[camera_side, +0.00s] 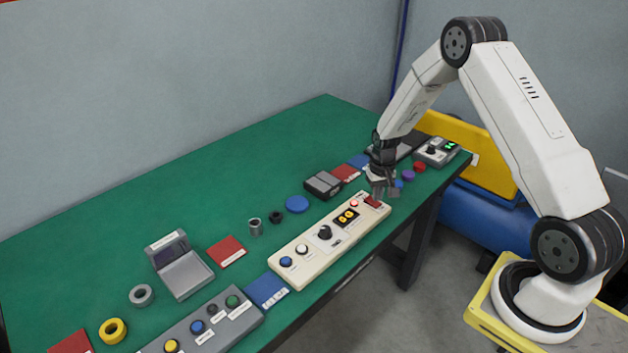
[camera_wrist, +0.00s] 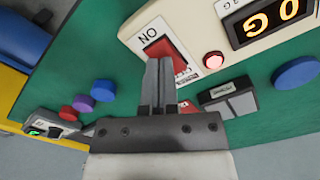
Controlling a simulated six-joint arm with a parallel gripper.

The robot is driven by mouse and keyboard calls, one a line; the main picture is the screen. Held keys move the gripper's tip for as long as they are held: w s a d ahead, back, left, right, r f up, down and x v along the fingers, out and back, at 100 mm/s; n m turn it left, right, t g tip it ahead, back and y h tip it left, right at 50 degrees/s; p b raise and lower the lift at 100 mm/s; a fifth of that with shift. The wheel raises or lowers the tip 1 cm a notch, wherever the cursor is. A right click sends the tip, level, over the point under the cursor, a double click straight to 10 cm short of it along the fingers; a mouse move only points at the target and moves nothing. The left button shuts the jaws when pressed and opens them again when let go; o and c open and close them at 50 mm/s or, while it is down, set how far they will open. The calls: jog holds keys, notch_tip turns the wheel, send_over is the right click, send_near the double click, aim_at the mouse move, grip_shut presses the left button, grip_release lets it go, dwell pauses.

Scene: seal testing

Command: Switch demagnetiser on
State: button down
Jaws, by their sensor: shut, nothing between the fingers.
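A cream control panel (camera_side: 300,262) lies along the near edge of the green table. At its far end is a red rocker switch (camera_side: 372,201) with an ON label beside it in the wrist view. A lit red lamp (camera_wrist: 213,60) and a glowing orange display (camera_wrist: 275,17) sit next to the switch. I cannot read a demagnetiser name on the panel. My gripper (camera_wrist: 160,62) is shut and empty, its fingertips over the red switch (camera_wrist: 172,48) and covering part of it. Whether they touch it is unclear.
The panel also carries a dark knob (camera_side: 325,232) and blue and white buttons. Blue, purple and red discs (camera_wrist: 83,103) lie beyond its far end, near a small meter (camera_side: 436,152). A dark grey block (camera_side: 323,185) lies behind it. A grey button box (camera_side: 205,325) is at the near left.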

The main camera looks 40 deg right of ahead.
aim_at(375, 205)
jog(key=shift+r, duration=2.9)
jog(key=shift+a+r, duration=0.25)
jog(key=shift+a, duration=0.1)
jog(key=s+a+r+n+t, duration=0.1)
jog(key=s+a+r+n, duration=0.2)
jog(key=s+a+r, duration=0.2)
jog(key=s+a+r+n+t, duration=0.1)
jog(key=s+a+r+n, duration=0.2)
jog(key=s+a, duration=0.6)
jog(key=a+r, duration=0.2)
jog(key=a, duration=0.3)
jog(key=shift+t, duration=0.3)
